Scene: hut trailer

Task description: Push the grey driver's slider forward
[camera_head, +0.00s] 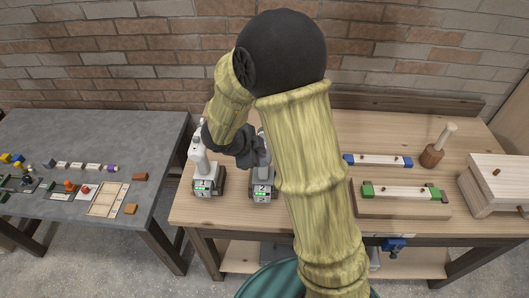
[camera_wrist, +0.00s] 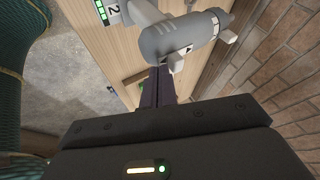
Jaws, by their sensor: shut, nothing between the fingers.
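The grey driver stands on the wooden workbench, mostly hidden behind my arm in the head view; its base (camera_head: 263,192) has a green display. In the wrist view its grey rounded body (camera_wrist: 187,38) lies across the top, with dark marks and pale tabs. I cannot tell for sure which tab is the slider. My gripper (camera_wrist: 162,72) is shut and empty, its dark fingertips close to the underside of the grey body near a pale tab (camera_wrist: 175,63). Contact cannot be told. My gripper also shows in the head view (camera_head: 250,158), beside the driver's upper part.
A similar white driver (camera_head: 204,180) stands just left of the grey one. To the right are blue-ended (camera_head: 377,161) and green-ended (camera_head: 402,192) blocks, a wooden-handled tool (camera_head: 434,153) and a wooden box (camera_head: 498,185). A brick wall (camera_head: 130,60) closes the back.

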